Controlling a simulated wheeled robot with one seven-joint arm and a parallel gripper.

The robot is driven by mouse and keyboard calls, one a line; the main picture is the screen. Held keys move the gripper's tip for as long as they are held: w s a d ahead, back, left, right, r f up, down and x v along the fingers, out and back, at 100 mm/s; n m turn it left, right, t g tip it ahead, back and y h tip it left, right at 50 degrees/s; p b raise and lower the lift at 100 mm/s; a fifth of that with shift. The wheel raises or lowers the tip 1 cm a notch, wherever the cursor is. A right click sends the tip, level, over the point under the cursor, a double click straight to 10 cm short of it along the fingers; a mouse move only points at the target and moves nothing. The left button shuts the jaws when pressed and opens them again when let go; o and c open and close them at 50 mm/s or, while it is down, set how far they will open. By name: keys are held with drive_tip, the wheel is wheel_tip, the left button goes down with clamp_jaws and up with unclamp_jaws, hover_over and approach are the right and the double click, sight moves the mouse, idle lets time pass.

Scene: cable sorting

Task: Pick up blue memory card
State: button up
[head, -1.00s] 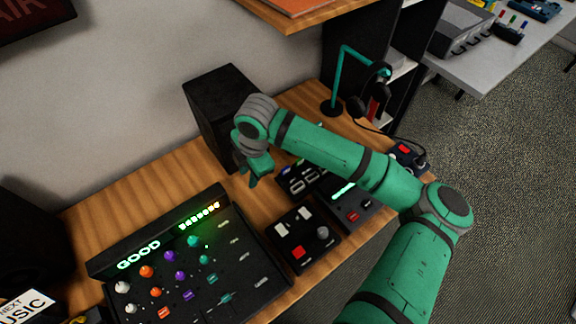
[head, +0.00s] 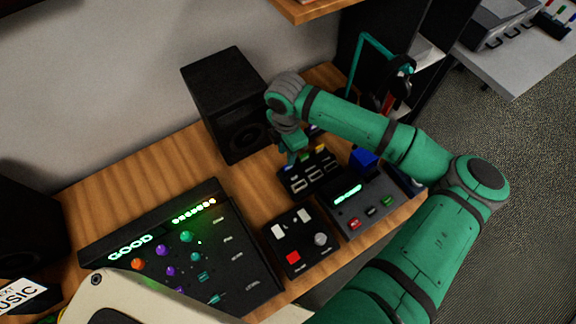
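A black card holder (head: 310,181) with several slots stands on the wooden desk, in the middle of the head view. Small coloured pieces line its back edge. One at the left end looks blue (head: 287,167) and may be the blue memory card, but it is too small to be sure. My gripper (head: 292,158) points down just above and behind that left end. I cannot tell whether it touches the piece. Its fingers are small and partly merged in view, so their opening is unclear.
A black speaker (head: 222,100) stands behind and left of my gripper. A mixer (head: 236,270), a button box (head: 301,243) and a device with a green display (head: 372,202) crowd the front. A blue block (head: 363,159) sits right of the holder.

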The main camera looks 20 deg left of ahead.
sight(288, 168)
drive_tip(key=shift+s+d+f, duration=0.1)
drive_tip(key=shift+d+f, duration=0.05)
drive_tip(key=shift+f, duration=1.25)
drive_tip(key=shift+s+d+f, duration=0.1)
drive_tip(key=shift+d+f, duration=0.05)
drive_tip(key=shift+f, duration=1.2)
clamp_jaws()
